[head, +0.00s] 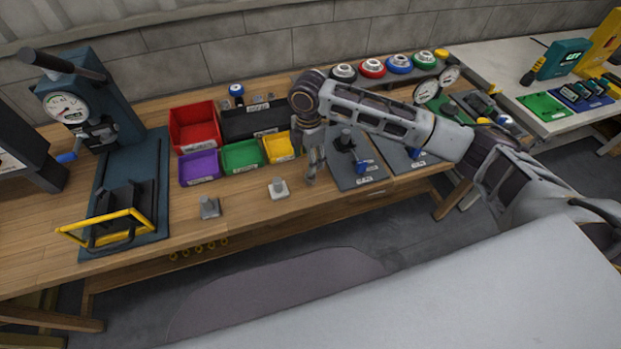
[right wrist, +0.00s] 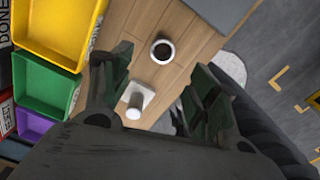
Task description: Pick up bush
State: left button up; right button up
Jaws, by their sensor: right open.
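My right gripper (head: 312,175) points down over the bench, to the right of a white block with a pin (head: 278,188). In the right wrist view its fingers (right wrist: 160,80) are apart with nothing held between them. The bush shows beyond the fingertips, and the white block (right wrist: 137,98) shows between the fingers. My left gripper is not in view.
Red (head: 194,126), purple (head: 200,167), green (head: 243,156) and yellow (head: 279,148) bins stand left of the gripper. A grey plate with a black fixture (head: 347,165) lies close on its right. A grey block (head: 209,207) stands near the front edge. A press (head: 95,110) is far left.

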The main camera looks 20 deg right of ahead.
jog(key=shift+f, duration=1.95)
jog(key=shift+s+f, duration=0.15)
jog(key=shift+f, duration=2.45)
jog(key=c, duration=1.1)
